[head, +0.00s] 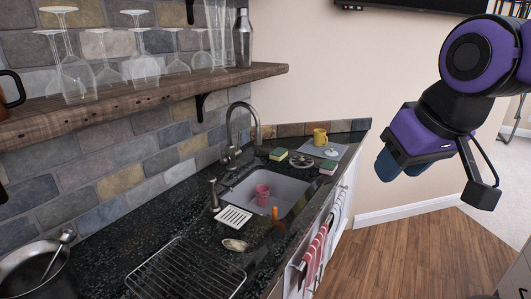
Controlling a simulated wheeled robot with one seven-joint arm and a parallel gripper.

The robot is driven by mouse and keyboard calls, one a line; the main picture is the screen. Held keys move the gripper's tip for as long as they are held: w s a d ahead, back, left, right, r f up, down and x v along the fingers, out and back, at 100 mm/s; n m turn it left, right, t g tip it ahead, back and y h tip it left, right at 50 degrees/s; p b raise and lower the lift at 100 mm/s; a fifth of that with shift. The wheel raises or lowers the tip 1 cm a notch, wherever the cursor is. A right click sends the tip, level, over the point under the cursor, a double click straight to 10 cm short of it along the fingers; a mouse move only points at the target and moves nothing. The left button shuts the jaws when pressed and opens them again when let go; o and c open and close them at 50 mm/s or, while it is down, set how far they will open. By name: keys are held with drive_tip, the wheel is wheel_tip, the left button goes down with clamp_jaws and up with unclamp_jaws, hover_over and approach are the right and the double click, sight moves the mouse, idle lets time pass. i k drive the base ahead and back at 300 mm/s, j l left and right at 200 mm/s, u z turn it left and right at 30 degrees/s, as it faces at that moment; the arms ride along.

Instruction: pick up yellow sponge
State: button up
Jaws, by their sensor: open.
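A small sponge with a green top and yellow side (278,154) lies on the dark counter behind the sink's far edge. A second sponge with a green top and pinkish side (328,167) lies to its right, near the counter's front edge. My gripper (388,165) is at the upper right, off the counter, in front of the beige wall. It is open, and nothing shows in it. It is well to the right of both sponges and apart from them.
The sink (284,188) holds a pink cup (262,195). A faucet (233,140) rises behind it. A yellow mug (320,137) stands on a grey mat at the counter's far end. A shelf (150,98) with glasses overhangs the left. Wood floor (420,250) is clear.

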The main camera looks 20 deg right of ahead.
sight(278, 154)
drive_tip(key=i+l+u, duration=0.2)
drive_tip(key=l, duration=0.3)
drive_tip(key=i+l+u, duration=0.2)
drive_tip(key=i+l, duration=0.2)
drive_tip(key=l, duration=0.2)
drive_tip(key=i+l+u, duration=0.2)
drive_tip(key=l, duration=0.4)
drive_tip(key=i+l+u, duration=0.2)
drive_tip(key=l, duration=0.45)
drive_tip(key=i+l+u, duration=0.2)
drive_tip(key=l, duration=0.45)
drive_tip(key=i+l+u, duration=0.2)
drive_tip(key=l, duration=0.45)
drive_tip(key=l+u, duration=0.2)
drive_tip(key=l, duration=0.5)
